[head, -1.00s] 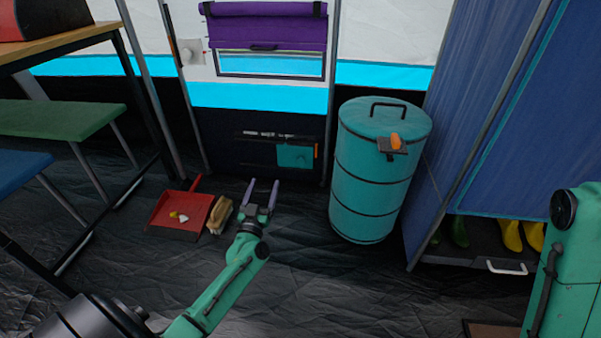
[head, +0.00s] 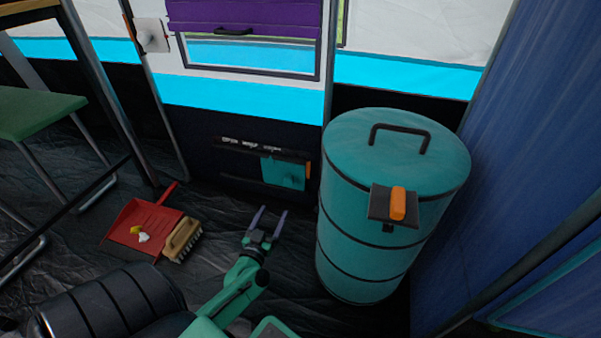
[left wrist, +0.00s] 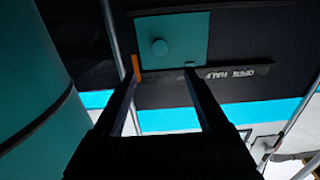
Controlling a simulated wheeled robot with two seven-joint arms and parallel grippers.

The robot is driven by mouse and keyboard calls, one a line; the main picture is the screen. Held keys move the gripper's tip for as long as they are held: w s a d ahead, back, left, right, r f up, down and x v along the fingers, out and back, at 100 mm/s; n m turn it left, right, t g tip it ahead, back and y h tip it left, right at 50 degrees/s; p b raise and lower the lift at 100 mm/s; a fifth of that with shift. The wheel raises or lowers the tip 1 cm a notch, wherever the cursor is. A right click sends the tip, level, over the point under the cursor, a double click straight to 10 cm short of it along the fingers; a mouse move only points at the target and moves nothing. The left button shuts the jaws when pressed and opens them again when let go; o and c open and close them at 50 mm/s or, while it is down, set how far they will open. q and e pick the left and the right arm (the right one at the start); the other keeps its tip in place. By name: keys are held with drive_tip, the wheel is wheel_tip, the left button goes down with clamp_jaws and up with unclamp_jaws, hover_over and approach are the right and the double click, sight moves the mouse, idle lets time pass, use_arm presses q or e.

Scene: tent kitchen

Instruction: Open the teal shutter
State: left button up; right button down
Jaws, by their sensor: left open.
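The teal shutter (head: 283,173) is a small flat panel on the dark lower wall, at the right end of a dark rail (head: 236,147) with small white lettering. An orange piece (head: 308,170) borders its right edge. My left gripper (head: 272,211) is open and empty, in front of and below the shutter, apart from it in the head view. In the left wrist view the shutter (left wrist: 180,35) shows a round knob (left wrist: 159,47) beyond my left gripper's open fingers (left wrist: 161,75). The lettering there is upside down. My right gripper is not in view.
A red dustpan (head: 130,228) and a brush (head: 183,240) lie on the floor to the left. A blue curtain (head: 530,150) hangs at the right. A purple blind (head: 245,22) hangs above.

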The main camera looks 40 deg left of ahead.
sight(288, 183)
use_arm(q)
drive_tip(key=b+x, duration=0.5)
drive_tip(key=x, duration=0.8)
drive_tip(key=shift+w+a, duration=0.2)
drive_tip(key=shift+w, duration=0.1)
drive_tip(key=shift+w+a, duration=0.1)
drive_tip(key=shift+w, duration=0.25)
clamp_jaws()
idle(0.3)
